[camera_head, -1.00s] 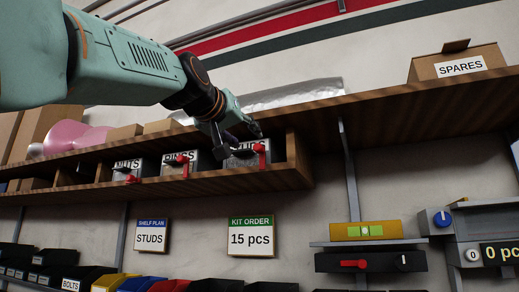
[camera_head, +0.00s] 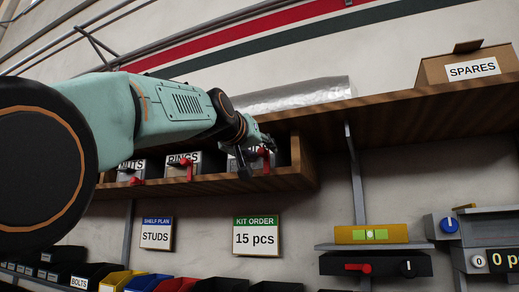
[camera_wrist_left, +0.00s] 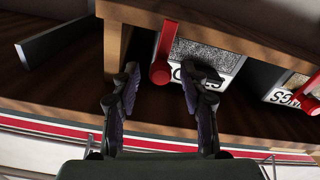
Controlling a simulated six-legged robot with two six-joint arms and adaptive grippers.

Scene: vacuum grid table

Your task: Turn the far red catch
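Three grey bins stand in the wooden shelf, each with a red catch. The rightmost bin's red catch (camera_head: 265,162) hangs down at its front and also shows in the left wrist view (camera_wrist_left: 163,55). My left gripper (camera_head: 268,145) is in front of that bin and covers much of it and its label. In the left wrist view its two fingers (camera_wrist_left: 160,82) are spread, with the catch beyond the gap between them; contact does not show. The middle catch (camera_head: 186,168) and the left catch (camera_head: 136,181) are further left. My right gripper is out of view.
The wooden shelf's end wall (camera_head: 304,160) is close right of the rightmost bin, and its top board (camera_head: 370,110) overhangs. A SPARES box (camera_head: 466,72) sits on top. Signs and small bins are below; the wall right of the shelf end is partly clear.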

